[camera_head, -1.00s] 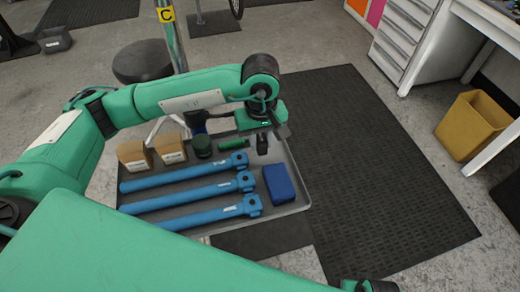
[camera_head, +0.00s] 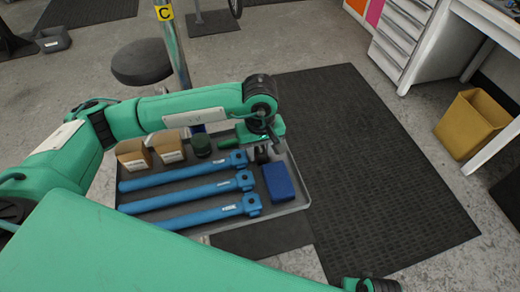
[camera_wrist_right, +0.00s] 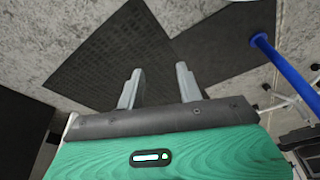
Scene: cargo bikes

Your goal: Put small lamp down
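My left gripper (camera_head: 266,152) points down over the right part of the grey tray (camera_head: 297,207), by the ends of the blue tubes. Its fingers are small and dark, and I cannot tell how far apart they are or whether anything is between them. A short green cylinder (camera_head: 228,143) shows just left of the gripper, partly hidden by it. It may be the small lamp, but I cannot tell for sure. In the right wrist view my right gripper (camera_wrist_right: 158,87) has its two fingers apart with nothing between them, over the floor.
The tray holds several blue tubes (camera_head: 190,191), two cardboard boxes (camera_head: 168,150), a dark green round container (camera_head: 201,146) and a blue box (camera_head: 279,182). A round black stool (camera_head: 141,62) stands behind. A yellow bin (camera_head: 471,125) is at the right. The black mat (camera_head: 375,180) is clear.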

